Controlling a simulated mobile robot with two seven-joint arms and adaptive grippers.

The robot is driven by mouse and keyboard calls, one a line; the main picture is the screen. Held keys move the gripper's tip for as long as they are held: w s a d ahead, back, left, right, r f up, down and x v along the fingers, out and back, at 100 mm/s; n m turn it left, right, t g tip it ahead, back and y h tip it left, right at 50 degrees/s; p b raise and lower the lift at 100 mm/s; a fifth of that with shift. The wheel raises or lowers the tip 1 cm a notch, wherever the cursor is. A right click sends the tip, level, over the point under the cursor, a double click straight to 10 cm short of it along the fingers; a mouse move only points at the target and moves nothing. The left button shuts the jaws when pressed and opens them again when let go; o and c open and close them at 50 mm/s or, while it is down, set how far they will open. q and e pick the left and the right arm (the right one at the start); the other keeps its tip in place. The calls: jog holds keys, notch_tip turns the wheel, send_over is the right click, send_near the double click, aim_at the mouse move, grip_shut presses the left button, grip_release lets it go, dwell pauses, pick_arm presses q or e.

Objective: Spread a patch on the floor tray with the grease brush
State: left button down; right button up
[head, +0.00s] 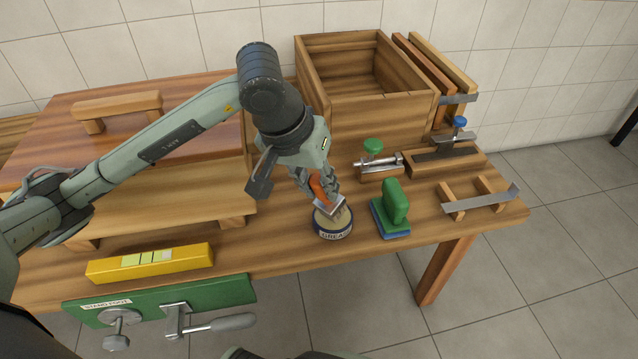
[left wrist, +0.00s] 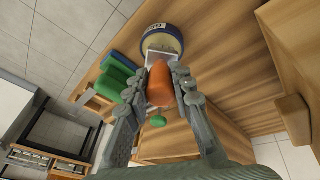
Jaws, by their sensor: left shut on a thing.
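My left gripper (head: 322,190) is shut on the grease brush (head: 318,187), which has an orange handle and a flat metal ferrule. The brush points down at the grease tin (head: 333,231), a round blue-and-white tin of pale grease near the table's front edge. In the left wrist view the handle (left wrist: 160,84) is between the fingers (left wrist: 162,78), and the ferrule overlaps the tin's rim (left wrist: 163,29). I cannot tell whether the bristles touch the grease. A pale wooden board on feet (head: 175,208) lies at the left; I cannot tell whether it is the floor tray.
A green-and-blue scrubber (head: 394,208) stands right of the tin. A wooden box (head: 375,115) is behind, with a green-knobbed clamp (head: 378,164) before it. A yellow level (head: 150,262) lies front left. A reddish handled lid (head: 165,140) sits at the back left.

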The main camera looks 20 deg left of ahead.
pick_arm(q)
jog(key=shift+f+b, duration=0.4)
jog(key=shift+b, duration=0.05)
pick_arm(e)
jog(key=shift+f, duration=0.5)
pick_arm(q)
jog(key=shift+s+f+b, duration=0.1)
jog(key=shift+f+b, duration=0.05)
jog(key=shift+b, duration=0.3)
pick_arm(e)
jog(key=shift+f, duration=0.45)
dwell(1.1)
pick_arm(q)
jog(key=shift+r+p, duration=1.65)
jog(key=shift+r, duration=2)
pick_arm(e)
jog(key=shift+r, duration=1.65)
pick_arm(q)
jog(key=shift+m, duration=0.5)
jog(key=w+a+f, duration=0.1)
jog(key=f, duration=0.1)
jog(key=w+a+f, duration=0.1)
jog(key=w+f, duration=0.1)
jog(key=shift+w+a, duration=0.15)
jog(key=shift+a, duration=0.05)
pick_arm(e)
jog(key=f, duration=0.4)
jog(key=shift+w+a+f, duration=0.1)
jog(key=shift+w+f, duration=0.1)
jog(key=shift+f, duration=0.2)
